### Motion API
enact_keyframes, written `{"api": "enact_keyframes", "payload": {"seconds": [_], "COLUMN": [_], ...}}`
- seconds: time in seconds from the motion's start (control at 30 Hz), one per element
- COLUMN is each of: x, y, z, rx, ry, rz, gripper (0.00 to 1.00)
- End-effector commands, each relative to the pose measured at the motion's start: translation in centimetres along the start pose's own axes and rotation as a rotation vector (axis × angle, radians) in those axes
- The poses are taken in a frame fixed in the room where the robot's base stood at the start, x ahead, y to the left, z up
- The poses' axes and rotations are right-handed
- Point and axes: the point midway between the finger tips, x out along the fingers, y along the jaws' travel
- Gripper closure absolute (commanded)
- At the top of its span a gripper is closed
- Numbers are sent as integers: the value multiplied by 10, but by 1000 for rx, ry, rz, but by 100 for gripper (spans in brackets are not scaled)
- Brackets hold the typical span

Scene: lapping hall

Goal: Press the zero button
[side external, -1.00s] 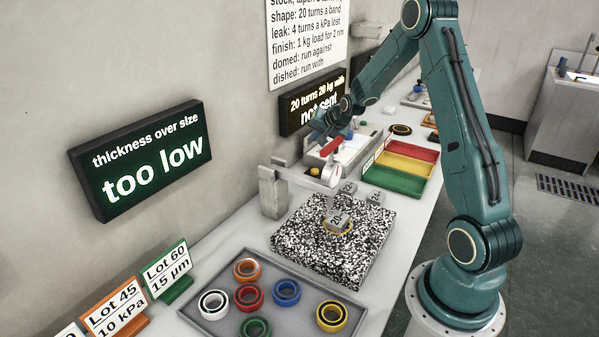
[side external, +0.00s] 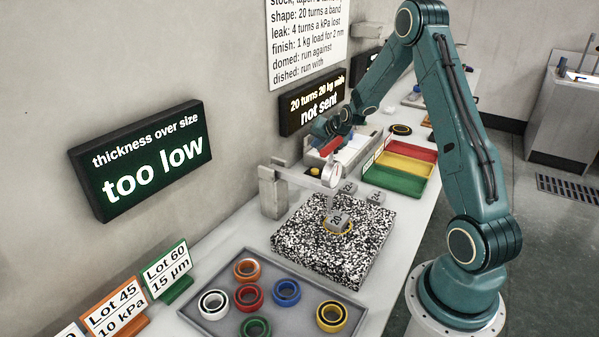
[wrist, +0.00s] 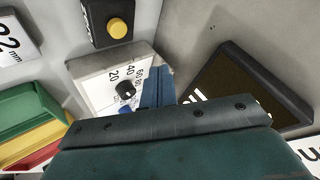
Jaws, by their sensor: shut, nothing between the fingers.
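A round yellow button (wrist: 117,28) sits on a small dark box (wrist: 98,14) at the top of the wrist view. It also shows as a small yellow spot (side external: 314,171) behind the dial gauge (side external: 331,176) in the side view. I cannot read a label that names it zero. My gripper (wrist: 158,84) shows two blue fingers together, with nothing between them. They appear over the edge of a white panel with a black knob (wrist: 125,89), apart from the yellow button in the picture. In the side view the fingertips are hard to make out near a red piece (side external: 331,146).
A dark sign (wrist: 235,88) stands right of the fingers. Green, yellow and red trays (side external: 408,164) lie beside the panel. A grey tray (side external: 222,328) of coloured rings is nearer the camera.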

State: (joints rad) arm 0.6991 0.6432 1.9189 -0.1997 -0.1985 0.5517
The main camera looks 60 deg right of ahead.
Motion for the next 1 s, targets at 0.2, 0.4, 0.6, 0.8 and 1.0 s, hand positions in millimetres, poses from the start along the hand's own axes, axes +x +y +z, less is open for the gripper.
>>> {"api": "enact_keyframes", "payload": {"seconds": [0.2,0.4,0.6,0.8,1.0], "x": [17,30,41,45,46], "y": [13,23,30,33,34], "z": [13,23,30,34,34], "rx": [1,0,0,0,0], "ry": [-4,-2,-2,-1,0], "rz": [2,2,1,0,0], "gripper": [100,100,100,100,100]}}
